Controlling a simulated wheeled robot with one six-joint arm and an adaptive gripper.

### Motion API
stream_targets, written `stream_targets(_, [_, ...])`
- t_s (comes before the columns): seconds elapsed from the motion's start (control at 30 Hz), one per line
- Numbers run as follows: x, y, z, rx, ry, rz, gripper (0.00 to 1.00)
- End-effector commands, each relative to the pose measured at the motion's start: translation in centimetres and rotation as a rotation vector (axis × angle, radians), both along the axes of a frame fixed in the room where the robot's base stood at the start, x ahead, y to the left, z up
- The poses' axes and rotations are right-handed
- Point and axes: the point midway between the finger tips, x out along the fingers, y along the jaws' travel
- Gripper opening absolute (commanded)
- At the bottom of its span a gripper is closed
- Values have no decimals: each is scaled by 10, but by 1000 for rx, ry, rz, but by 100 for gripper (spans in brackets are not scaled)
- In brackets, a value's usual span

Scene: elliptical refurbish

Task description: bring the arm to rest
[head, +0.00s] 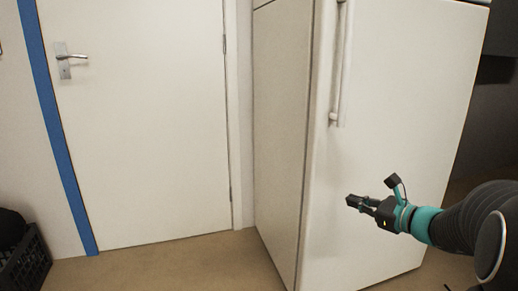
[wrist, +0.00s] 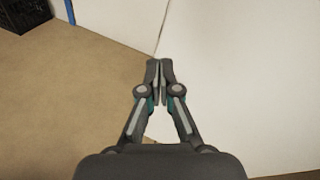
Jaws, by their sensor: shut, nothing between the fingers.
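My gripper (head: 352,202) reaches in from the right in the head view, in front of the lower part of a white fridge (head: 400,110). Its dark fingers point left. In the wrist view my gripper (wrist: 159,66) has its two fingers together with nothing between them. Behind the fingertips there, the tan floor (wrist: 60,100) lies to the left and a white surface (wrist: 250,90) to the right. I cannot tell from these views how far the fingers are from the fridge.
A white door (head: 140,130) with a metal handle (head: 70,58) is shut at the left. A blue strip (head: 50,110) runs down the wall beside it. A black crate (head: 25,262) stands on the floor at lower left. The floor before the door is clear.

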Motion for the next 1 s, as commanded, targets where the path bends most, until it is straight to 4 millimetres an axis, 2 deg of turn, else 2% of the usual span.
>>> stream_targets(0.03, [-10,6,-17,-87,22,45,0])
stream_targets(0.1, [-26,15,-36,-226,43,118,0])
stream_targets(0.2, [-55,31,-57,-438,59,258,0])
stream_targets(0.33, [-98,53,-74,-721,54,471,0])
stream_targets(0.5, [-155,69,-82,-1088,9,775,0])
stream_targets(0.67, [-204,72,-72,-1435,-71,1068,0])
stream_targets(0.8, [-236,71,-52,-1718,-156,1281,0])
stream_targets(1.0, [-265,79,-13,-1993,-277,1415,0])
